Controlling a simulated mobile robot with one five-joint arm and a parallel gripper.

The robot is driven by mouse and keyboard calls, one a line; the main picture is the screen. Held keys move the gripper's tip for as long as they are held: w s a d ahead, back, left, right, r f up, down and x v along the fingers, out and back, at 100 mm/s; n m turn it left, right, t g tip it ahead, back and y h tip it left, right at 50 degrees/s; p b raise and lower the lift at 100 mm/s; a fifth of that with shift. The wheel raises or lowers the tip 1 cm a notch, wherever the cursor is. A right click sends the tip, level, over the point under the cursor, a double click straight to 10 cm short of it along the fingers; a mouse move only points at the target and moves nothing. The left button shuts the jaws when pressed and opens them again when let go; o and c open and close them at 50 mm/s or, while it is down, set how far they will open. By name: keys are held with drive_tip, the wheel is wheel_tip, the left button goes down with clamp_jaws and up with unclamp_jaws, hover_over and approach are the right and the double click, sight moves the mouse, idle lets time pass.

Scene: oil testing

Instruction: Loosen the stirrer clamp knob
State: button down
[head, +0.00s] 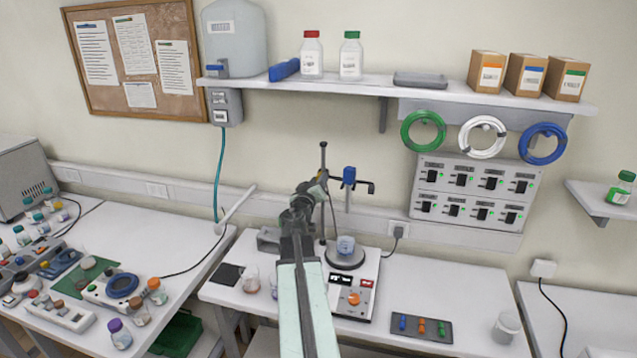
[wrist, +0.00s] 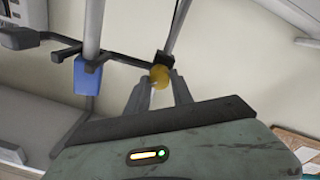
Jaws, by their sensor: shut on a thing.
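The stirrer clamp knob (wrist: 159,76) is small, round and brass-yellow, and sits against a black clamp block (wrist: 162,58) on a thin rod in the wrist view. My gripper (wrist: 160,84) is shut on the knob, with one grey finger on each side of it. In the head view my gripper (head: 319,186) is in front of the stirrer stand (head: 323,158), and my arm hides the knob and part of the stand. A blue clamp piece (head: 349,176) is on a rod just to the right; it also shows in the wrist view (wrist: 88,76).
An instrument (head: 355,297) with an orange knob is right of my arm. A wall shelf (head: 400,90) with bottles runs above. A dark horizontal bar (wrist: 125,58) is close to my fingers.

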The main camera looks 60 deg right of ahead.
drive_tip(key=shift+f+n+t, duration=0.1)
drive_tip(key=shift+n+t, duration=0.2)
drive_tip(key=shift+n, duration=4.4)
drive_tip(key=c, duration=1.1)
unclamp_jaws()
drive_tip(key=shift+a, duration=0.1)
